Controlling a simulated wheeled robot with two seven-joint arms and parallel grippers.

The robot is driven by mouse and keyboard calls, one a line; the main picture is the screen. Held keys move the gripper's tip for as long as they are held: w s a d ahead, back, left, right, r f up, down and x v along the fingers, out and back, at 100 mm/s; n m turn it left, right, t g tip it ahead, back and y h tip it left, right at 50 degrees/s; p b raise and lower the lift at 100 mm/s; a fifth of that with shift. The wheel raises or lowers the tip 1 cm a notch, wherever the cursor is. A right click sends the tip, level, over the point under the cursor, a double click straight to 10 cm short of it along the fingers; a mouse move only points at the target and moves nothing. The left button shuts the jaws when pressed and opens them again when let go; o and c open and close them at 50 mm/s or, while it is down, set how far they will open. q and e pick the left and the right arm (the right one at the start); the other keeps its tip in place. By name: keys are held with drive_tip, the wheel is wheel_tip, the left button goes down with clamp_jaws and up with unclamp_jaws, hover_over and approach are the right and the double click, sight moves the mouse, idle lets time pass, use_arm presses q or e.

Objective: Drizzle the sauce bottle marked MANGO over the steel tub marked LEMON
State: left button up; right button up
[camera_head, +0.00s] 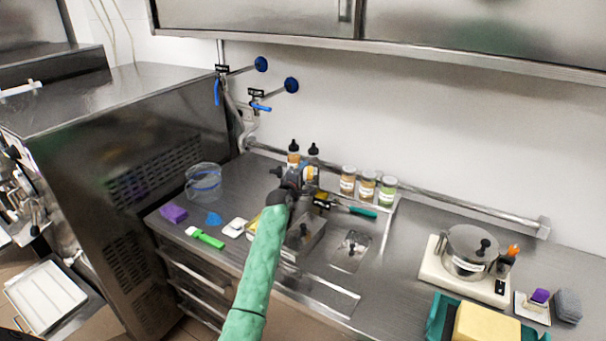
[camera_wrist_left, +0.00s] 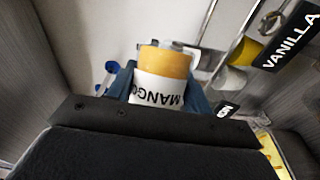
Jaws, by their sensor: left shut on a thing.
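My left gripper (camera_head: 298,178) is shut on the MANGO sauce bottle (camera_head: 311,174), above the back of the sunken steel tubs. In the left wrist view the bottle (camera_wrist_left: 165,75) is orange with a white MANGO label, held between the two fingers. An open steel tub (camera_head: 319,238) lies below, partly hidden by my green-sleeved arm. Its marking is unreadable in the head view. The wrist view shows a dark label (camera_wrist_left: 228,109) with only "N" clear. My right gripper is out of view.
A lidded tub (camera_head: 350,251) lies right of the open one. A clear pitcher (camera_head: 203,182) stands left, a steel pot (camera_head: 468,252) right. A VANILLA label (camera_wrist_left: 291,39) shows.

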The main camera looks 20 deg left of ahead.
use_arm(q)
drive_tip(key=shift+r, duration=0.15)
drive_tip(key=shift+r+m+p, duration=0.45)
drive_tip(key=shift+m+p, duration=0.05)
drive_tip(key=shift+p, duration=0.1)
drive_tip(key=shift+r+m+g+y, duration=0.3)
drive_tip(key=shift+r+m+g, duration=0.6)
drive_tip(key=shift+m, duration=0.6)
drive_tip(key=shift+r+m, duration=0.3)
drive_tip(key=shift+r, duration=0.1)
drive_tip(key=shift+r+m+g+y, duration=0.65)
drive_tip(key=shift+r+m, duration=0.3)
drive_tip(key=shift+m, duration=0.45)
